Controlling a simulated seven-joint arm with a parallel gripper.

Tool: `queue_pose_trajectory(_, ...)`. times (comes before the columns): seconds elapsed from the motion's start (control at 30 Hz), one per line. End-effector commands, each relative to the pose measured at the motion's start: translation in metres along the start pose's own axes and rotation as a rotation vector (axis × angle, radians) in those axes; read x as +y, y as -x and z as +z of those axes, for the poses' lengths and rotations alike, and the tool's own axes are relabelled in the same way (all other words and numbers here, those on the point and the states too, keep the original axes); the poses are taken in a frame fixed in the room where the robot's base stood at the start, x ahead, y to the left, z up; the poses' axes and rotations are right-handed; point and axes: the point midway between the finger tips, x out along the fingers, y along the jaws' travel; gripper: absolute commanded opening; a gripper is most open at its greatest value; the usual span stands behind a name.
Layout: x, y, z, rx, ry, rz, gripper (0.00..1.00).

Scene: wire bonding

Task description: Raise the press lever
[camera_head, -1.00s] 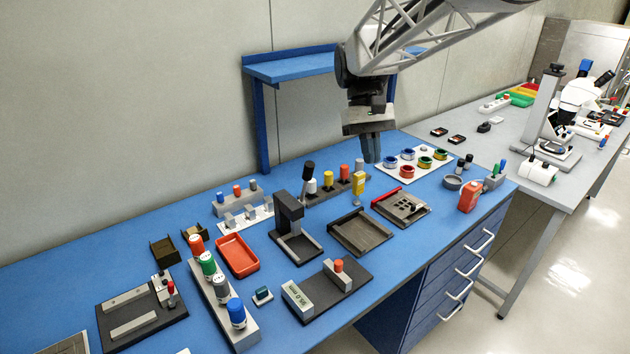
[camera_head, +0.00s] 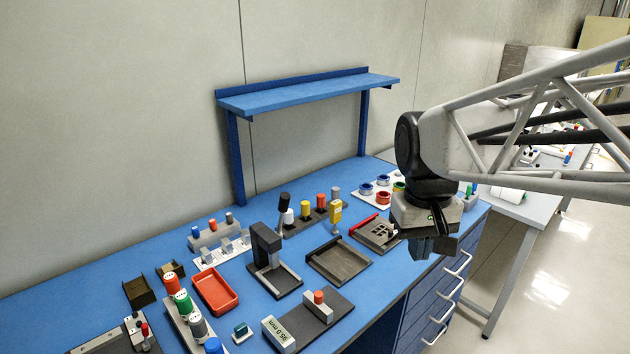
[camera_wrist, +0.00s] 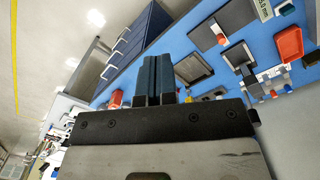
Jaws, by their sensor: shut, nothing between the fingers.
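The dark press (camera_head: 263,243) stands upright on its base plate near the middle of the blue bench in the head view. Its lever (camera_head: 284,201) has a thick black grip and points up, slightly tilted, behind the press post. My gripper (camera_head: 433,246) is at the right of the head view, above the bench's front right part, well apart from the press. Its two fingers (camera_wrist: 160,78) are together and empty in the wrist view.
A dark tray (camera_head: 340,264), a yellow-topped tool (camera_head: 335,212) and a row of coloured cylinders (camera_head: 305,209) stand right of and behind the press. A red tray (camera_head: 214,290) lies to its left, a gauge plate (camera_head: 332,311) in front. A blue shelf (camera_head: 310,92) rises behind.

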Motion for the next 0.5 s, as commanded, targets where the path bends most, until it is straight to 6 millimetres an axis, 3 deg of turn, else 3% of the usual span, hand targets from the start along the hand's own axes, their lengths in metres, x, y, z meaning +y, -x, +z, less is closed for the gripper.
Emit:
queue_pose_trajectory(0.1,0.006,-0.01,0.019,0.073,-0.016,0.003,0.0)
queue_pose_trajectory(0.3,0.014,-0.035,0.038,0.229,-0.005,0.022,0.0)
queue_pose_trajectory(0.5,0.017,-0.06,0.027,0.429,0.098,0.074,0.0)
